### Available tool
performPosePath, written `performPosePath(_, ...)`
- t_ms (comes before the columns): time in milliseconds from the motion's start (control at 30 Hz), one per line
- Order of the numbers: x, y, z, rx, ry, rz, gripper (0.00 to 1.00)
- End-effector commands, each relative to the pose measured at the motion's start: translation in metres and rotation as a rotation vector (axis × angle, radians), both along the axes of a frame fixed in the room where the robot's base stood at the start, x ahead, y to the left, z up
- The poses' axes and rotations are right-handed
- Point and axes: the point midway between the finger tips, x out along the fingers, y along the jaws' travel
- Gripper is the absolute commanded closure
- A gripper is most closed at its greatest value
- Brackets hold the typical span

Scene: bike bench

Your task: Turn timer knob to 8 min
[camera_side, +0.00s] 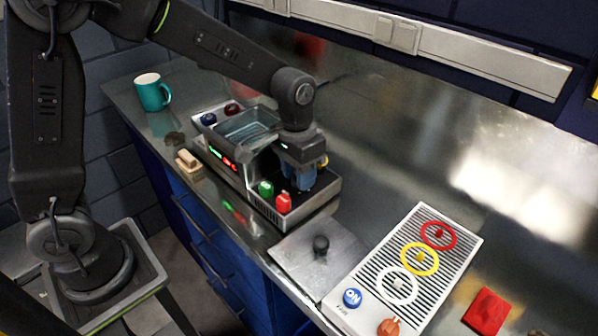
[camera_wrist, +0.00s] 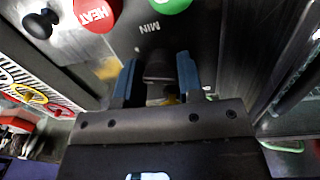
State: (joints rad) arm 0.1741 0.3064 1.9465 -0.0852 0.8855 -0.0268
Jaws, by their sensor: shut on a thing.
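The dark timer knob (camera_wrist: 160,70) sits between the two blue fingers of my gripper (camera_wrist: 157,82) in the wrist view. My gripper is shut on it, pointing down at the panel. "MIN" lettering shows on the panel beside the knob. In the side view my gripper (camera_side: 303,182) is over the right end of the bench device (camera_side: 262,205) and hides the knob. The knob's pointer and the minute marks cannot be read. The device has a lit green and red display (camera_side: 222,158).
A green button (camera_side: 266,188) and a red HEAT button (camera_side: 283,203) stand close to my gripper. A plate with a black knob (camera_side: 321,245) and a ringed panel (camera_side: 410,268) lie to the right. A teal mug (camera_side: 152,92) stands at the far left.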

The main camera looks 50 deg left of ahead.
Motion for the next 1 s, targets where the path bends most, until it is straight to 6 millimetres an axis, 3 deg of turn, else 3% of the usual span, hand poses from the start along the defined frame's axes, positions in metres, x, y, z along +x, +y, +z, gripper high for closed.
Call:
performPosePath(433,-0.0003,0.0026,-0.0013,0.004,0.005,-0.281,0.89)
performPosePath(1000,0.0005,0.0029,-0.0012,0.005,0.003,-0.346,0.89)
